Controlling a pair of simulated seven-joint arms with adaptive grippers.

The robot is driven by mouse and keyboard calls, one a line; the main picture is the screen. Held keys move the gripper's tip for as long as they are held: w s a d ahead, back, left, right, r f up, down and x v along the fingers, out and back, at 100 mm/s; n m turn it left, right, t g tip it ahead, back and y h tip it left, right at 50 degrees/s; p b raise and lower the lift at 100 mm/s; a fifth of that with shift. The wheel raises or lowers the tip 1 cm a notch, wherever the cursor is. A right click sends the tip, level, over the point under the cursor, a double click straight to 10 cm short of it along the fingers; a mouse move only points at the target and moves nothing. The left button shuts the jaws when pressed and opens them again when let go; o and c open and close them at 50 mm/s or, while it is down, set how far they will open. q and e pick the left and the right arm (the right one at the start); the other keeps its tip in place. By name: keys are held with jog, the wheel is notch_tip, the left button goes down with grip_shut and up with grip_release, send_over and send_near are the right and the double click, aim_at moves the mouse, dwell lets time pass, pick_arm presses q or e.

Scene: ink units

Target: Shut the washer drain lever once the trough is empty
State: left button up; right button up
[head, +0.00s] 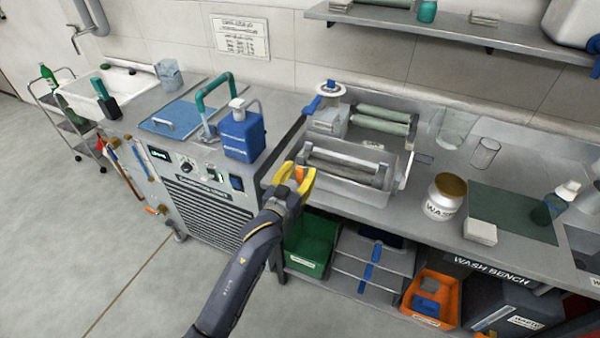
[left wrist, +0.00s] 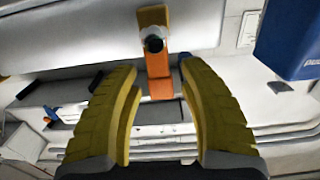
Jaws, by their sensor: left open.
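The washer (head: 385,172) is a grey metal unit with rollers on the bench; its trough (head: 372,193) faces the front. I cannot tell whether liquid is in the trough. The drain lever (left wrist: 160,86) is a small orange bar with a dark round pivot at its upper part, pointing down in the left wrist view. Only a bit of its orange (head: 299,174) shows in the head view, between yellow fingers. My left gripper (head: 296,172) is open at the washer's front left corner. In the left wrist view its fingers (left wrist: 157,68) stand either side of the lever's lower end, apart from it.
A blue jug (head: 243,138) stands left of the washer on the parts-cleaning cabinet; something blue (left wrist: 292,38) shows at upper right in the wrist view. A white tub (head: 441,207) and green mat (head: 512,212) are to the right. A green bin (head: 312,245) sits below.

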pick_arm(q)
jog(key=v, duration=1.2)
dwell(0.4)
